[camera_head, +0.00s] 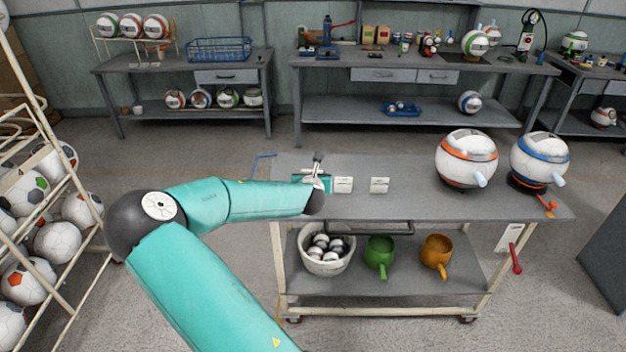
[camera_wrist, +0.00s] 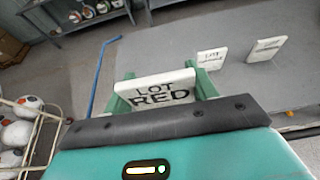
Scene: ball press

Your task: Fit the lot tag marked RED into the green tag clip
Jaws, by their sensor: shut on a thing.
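The white lot tag marked RED (camera_wrist: 158,93) is upright between the green fingers of my gripper (camera_wrist: 163,88) in the wrist view, its lettering facing the camera. My gripper is shut on it. In the head view my gripper (camera_head: 316,183) is over the back left of the grey cart top, partly hidden by my wrist. I cannot tell the gap between the tag and the cart. I cannot make out a separate green tag clip in either view.
Two other white tags (camera_head: 343,185) (camera_head: 379,185) stand to the right of my gripper. Orange-banded (camera_head: 466,158) and blue-banded (camera_head: 539,160) ball machines stand farther right. The cart's middle front (camera_head: 400,208) is clear. A blue rod (camera_wrist: 98,77) is at the left.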

